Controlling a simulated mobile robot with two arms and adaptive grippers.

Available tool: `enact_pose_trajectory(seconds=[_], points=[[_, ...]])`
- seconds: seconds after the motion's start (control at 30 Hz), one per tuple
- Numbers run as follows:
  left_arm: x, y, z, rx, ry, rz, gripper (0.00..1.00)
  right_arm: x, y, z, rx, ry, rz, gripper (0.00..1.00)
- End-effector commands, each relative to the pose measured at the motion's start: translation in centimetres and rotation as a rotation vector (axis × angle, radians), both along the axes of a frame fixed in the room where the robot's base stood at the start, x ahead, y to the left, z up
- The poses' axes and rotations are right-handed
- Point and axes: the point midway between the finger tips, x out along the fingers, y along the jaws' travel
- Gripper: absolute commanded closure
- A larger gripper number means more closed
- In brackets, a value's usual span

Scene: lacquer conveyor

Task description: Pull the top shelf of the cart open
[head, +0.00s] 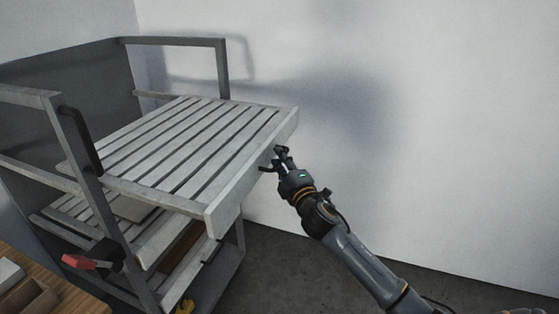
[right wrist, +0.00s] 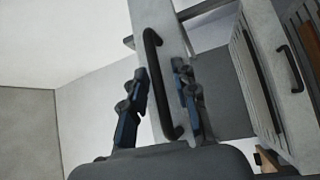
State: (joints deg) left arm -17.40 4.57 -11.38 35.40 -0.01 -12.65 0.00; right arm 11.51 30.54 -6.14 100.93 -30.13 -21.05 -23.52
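The cart's top shelf (head: 190,150) is a pale slatted board in the grey metal cart frame (head: 88,170). It juts out past the upright posts toward the right in the head view. My right gripper (head: 273,160) is at the shelf's front edge (head: 262,165). In the right wrist view a black bar handle (right wrist: 153,75) on the shelf front lies between the two fingers of my right gripper (right wrist: 160,95). The fingers are apart, with visible gaps to the handle, so it looks open. My left gripper is not in view.
Lower shelves (head: 165,250) sit beneath, one with a black handle in the right wrist view (right wrist: 290,68). A red and black item (head: 85,262) is by the left post. A wooden surface (head: 50,295) is at bottom left. A white wall (head: 430,130) stands behind; floor is clear at right.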

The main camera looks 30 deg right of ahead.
Motion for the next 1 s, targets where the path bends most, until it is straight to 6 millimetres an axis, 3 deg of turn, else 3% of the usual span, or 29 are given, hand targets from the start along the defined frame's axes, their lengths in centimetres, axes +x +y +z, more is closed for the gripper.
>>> enact_pose_trajectory(seconds=[0.37, 0.47, 0.8, 1.0], points=[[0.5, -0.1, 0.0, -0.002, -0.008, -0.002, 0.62, -0.5, 0.1, 0.0, 0.000, -0.001, 0.000, 0.66], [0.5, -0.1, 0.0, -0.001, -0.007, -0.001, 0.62, -1.6, 0.2, -0.2, 0.000, 0.000, 0.001, 0.66], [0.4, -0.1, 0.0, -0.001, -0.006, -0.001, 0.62, -8.2, 1.1, -1.2, 0.001, 0.002, 0.000, 0.66], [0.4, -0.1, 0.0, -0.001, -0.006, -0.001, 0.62, -10.8, 1.4, -1.5, 0.002, 0.001, 0.000, 0.66]])
